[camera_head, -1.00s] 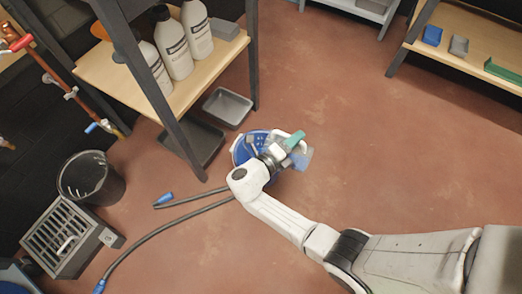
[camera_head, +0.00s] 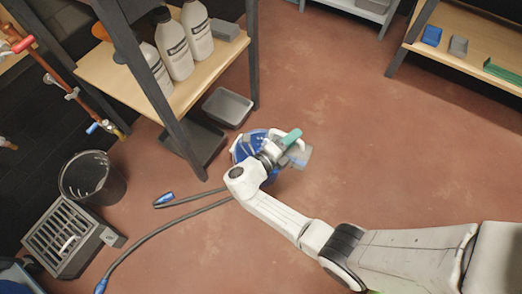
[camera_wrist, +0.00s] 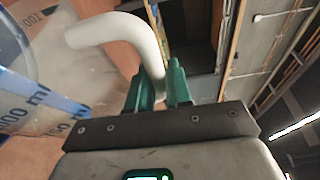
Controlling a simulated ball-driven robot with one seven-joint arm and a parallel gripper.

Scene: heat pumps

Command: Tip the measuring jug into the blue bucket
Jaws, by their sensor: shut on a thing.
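The clear measuring jug (camera_head: 301,157) is in my gripper (camera_head: 290,138), at the far end of my arm. The wrist view shows the jug's see-through wall with ml markings (camera_wrist: 25,105) at the left and its white handle (camera_wrist: 118,30). My gripper's green fingers (camera_wrist: 160,82) are shut on the handle. The blue bucket (camera_head: 243,146) stands on the floor just left of the jug, partly hidden by my wrist. The jug overlaps the bucket's right side in the picture; I cannot tell its exact tilt or height. The bucket's inside is mostly hidden.
A shelf (camera_head: 205,75) with white bottles (camera_head: 171,42) stands behind left, with a grey tray (camera_head: 228,107) below. A black bucket (camera_head: 91,178), a vented unit (camera_head: 65,238) and a hose (camera_head: 150,243) lie left. The floor at right is clear.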

